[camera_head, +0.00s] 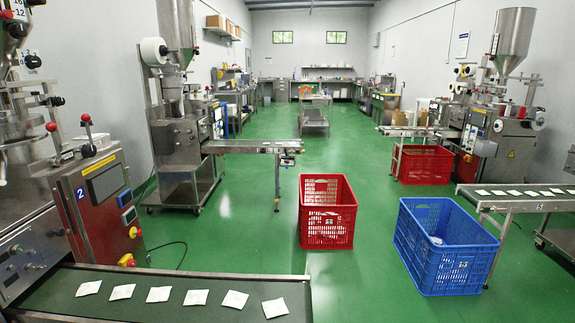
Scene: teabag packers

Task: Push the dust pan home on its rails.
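I cannot make out a dust pan or its rails in the head view. The packing machine (95,195) marked 2 stands close on the left, with a steel and red body, a small screen and red-knobbed levers. Another packing machine (180,130) stands further back on the left, and one with a steel hopper (505,115) stands on the right. Any dust pan on these machines is hidden or too small to tell. My gripper is not in view.
A conveyor (180,312) with several white teabags crosses the near left. A red crate (328,230) and a blue crate (445,262) stand on the green floor (365,280). Another red crate (424,170) sits under the right machine's conveyor.

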